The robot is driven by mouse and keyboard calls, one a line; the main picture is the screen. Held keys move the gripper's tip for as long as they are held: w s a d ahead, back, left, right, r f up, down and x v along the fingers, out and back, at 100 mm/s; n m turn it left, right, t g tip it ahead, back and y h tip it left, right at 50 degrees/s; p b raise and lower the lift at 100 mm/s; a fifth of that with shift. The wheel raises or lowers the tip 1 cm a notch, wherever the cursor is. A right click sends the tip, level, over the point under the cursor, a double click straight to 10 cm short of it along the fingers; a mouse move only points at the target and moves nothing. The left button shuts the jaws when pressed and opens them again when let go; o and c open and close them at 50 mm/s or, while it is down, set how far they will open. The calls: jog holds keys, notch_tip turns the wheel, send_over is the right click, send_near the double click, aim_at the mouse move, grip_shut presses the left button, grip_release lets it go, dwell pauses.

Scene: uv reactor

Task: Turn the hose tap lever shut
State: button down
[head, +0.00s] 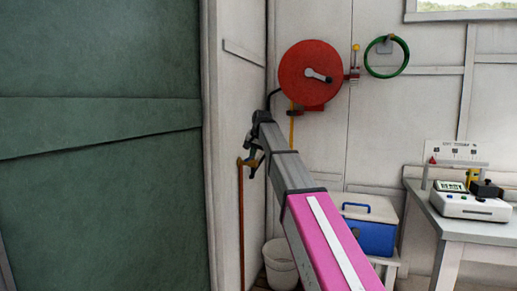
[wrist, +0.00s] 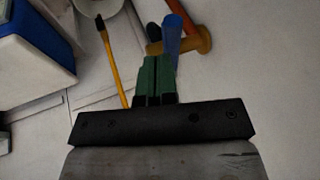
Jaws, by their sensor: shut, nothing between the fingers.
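The hose tap (head: 240,161) is a small brass fitting at the top of a copper pipe (head: 241,215) on the white wall, left of centre in the head view. In the wrist view the brass tap body (wrist: 196,42) is at top centre, with a blue lever (wrist: 172,38) in front of it. My gripper (head: 254,161) is beside the tap in the head view. In the wrist view its green fingers (wrist: 158,75) are shut and empty, with their tips close to the blue lever. I cannot tell whether they touch it. The fingers hide part of the tap.
A red hose reel (head: 306,65) and a green hoop (head: 378,57) hang on the back wall. A white bucket (head: 280,262) and a blue cooler (head: 370,236) stand low down. A bench (head: 462,229) is at right, a green panel (head: 100,200) at left.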

jog(key=shift+w+a+f, duration=0.1)
jog(key=shift+a+f, duration=0.1)
jog(key=shift+a, duration=0.05)
jog(key=shift+a, duration=0.15)
jog(key=shift+w+a+f, duration=0.15)
jog(key=shift+a+f, duration=0.05)
jog(key=shift+a, duration=0.35)
jog(key=shift+d+f, duration=0.1)
jog(key=shift+d, duration=0.05)
